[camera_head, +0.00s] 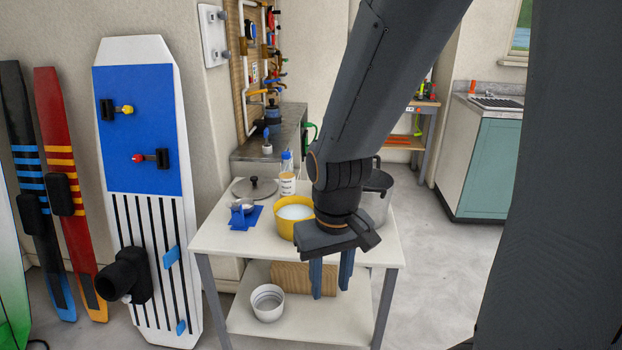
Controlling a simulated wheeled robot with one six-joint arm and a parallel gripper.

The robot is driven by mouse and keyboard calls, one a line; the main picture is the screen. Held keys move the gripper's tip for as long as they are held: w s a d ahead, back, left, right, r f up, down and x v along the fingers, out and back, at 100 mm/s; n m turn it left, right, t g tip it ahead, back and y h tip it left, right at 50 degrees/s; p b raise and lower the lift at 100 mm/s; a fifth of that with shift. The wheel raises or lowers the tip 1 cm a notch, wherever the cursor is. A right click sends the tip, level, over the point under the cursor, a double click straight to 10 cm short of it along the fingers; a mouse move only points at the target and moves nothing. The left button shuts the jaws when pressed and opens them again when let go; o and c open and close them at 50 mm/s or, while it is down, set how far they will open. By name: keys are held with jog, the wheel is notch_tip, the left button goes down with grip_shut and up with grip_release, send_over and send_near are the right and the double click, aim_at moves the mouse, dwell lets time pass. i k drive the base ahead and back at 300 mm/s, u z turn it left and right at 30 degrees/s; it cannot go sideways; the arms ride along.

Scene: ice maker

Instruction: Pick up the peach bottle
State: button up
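A small bottle (287,174) with a blue cap, a pale label and a peach-tan band stands upright at the back of the white table (222,238). It is behind the yellow pot and left of my arm. My gripper (331,292) points down with its two blue fingers apart and nothing visible between them. In the picture it overlaps the table's front edge, nearer to the camera than the bottle and to its right. The bottle is not touched by the gripper.
A yellow pot (282,219) with pale contents, a grey lid (255,188), a blue stand (245,220) with a small bowl, and a metal pot (377,204) partly behind my arm share the tabletop. A white bowl (268,306) and brown board (289,277) are on the lower shelf.

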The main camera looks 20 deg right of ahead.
aim_at(286, 172)
jog(key=u, duration=0.35)
jog(key=i, duration=1.35)
jog(key=u, duration=0.05)
